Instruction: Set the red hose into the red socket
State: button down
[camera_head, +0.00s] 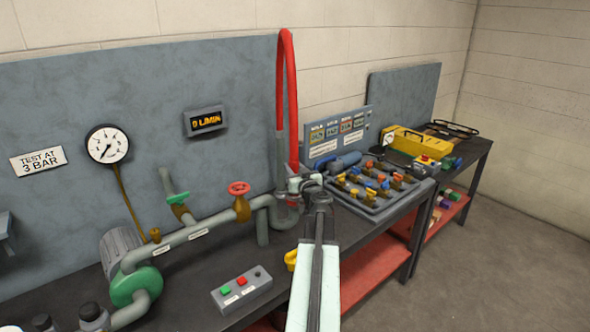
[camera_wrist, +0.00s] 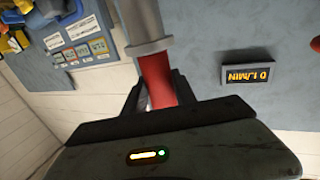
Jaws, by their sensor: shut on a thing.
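The red hose (camera_head: 287,60) rises in a tall narrow loop against the grey back panel. Its left leg meets a grey upright pipe, and its right leg comes down to my gripper (camera_head: 306,184). In the wrist view, my gripper (camera_wrist: 158,92) is shut around the red hose (camera_wrist: 154,72), with a grey collar (camera_wrist: 150,47) on the hose just beyond the fingers. The hose end is hidden at the gripper in the head view. A small red patch shows by the grey pipework just below; I cannot tell whether it is the red socket.
A pipe run (camera_head: 190,235) with a red handwheel (camera_head: 239,188) and a gauge (camera_head: 107,144) stands left of my gripper. A button box (camera_head: 241,291) lies in front. A tray of coloured valves (camera_head: 375,188) and a yellow toolbox (camera_head: 408,141) are to the right.

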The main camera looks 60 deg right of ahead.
jog(key=shift+f+b, duration=2.4)
jog(key=c, duration=0.9)
grip_release()
jog(key=v, duration=0.8)
